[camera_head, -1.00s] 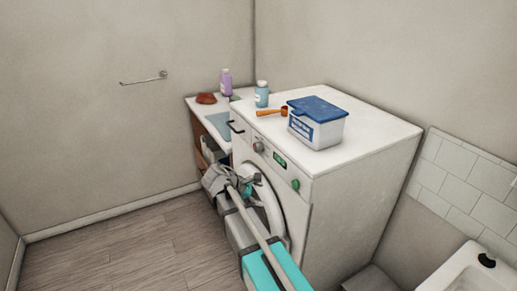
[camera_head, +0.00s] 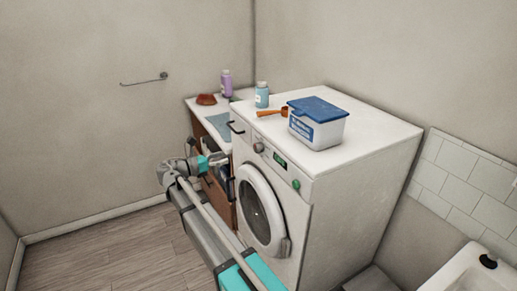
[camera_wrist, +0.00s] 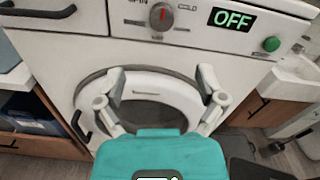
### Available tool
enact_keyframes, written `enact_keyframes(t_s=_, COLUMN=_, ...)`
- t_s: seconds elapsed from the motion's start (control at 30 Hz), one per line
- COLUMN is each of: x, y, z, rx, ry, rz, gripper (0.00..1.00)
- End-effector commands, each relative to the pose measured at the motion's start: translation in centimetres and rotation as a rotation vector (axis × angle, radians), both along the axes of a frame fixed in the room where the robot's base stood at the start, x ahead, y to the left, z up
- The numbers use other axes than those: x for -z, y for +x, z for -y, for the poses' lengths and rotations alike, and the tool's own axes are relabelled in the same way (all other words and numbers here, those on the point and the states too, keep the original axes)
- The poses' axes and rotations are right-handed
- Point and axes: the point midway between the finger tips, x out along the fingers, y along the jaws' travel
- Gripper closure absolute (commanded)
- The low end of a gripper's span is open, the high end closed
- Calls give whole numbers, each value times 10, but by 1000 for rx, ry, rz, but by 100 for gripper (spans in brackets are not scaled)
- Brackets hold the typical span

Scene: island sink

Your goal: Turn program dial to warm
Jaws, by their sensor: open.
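The program dial (camera_wrist: 161,16) is a grey knob with a red mark, near the top of the wrist view. The mark is near the knob's top; SPIN is printed to its left and COLD to its right, and no warm label is visible. In the head view the dial (camera_head: 259,147) is on the washing machine's front panel. The display (camera_wrist: 234,19) reads OFF. My gripper (camera_wrist: 161,74) is open and empty, its fingers apart below the dial in the picture. In the head view my gripper (camera_head: 222,158) is left of the machine's front, apart from the dial.
A green button (camera_wrist: 271,44) is right of the display. The round door (camera_head: 262,212) looks closed. A drawer handle (camera_wrist: 38,11) sticks out left of the dial. A blue-lidded box (camera_head: 317,124), an orange scoop (camera_head: 272,112) and a blue bottle (camera_head: 262,95) stand on top. Open floor lies left.

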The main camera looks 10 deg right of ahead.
Motion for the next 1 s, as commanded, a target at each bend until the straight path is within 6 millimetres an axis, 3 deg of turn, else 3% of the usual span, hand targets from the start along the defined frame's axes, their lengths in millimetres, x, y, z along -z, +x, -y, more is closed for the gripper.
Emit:
enact_keyframes(t_s=0.47, x=0, y=5, z=17, rx=1, ry=2, rz=1, gripper=11)
enact_keyframes(t_s=1.0, x=0, y=29, z=92, rx=3, ry=3, rz=1, gripper=11)
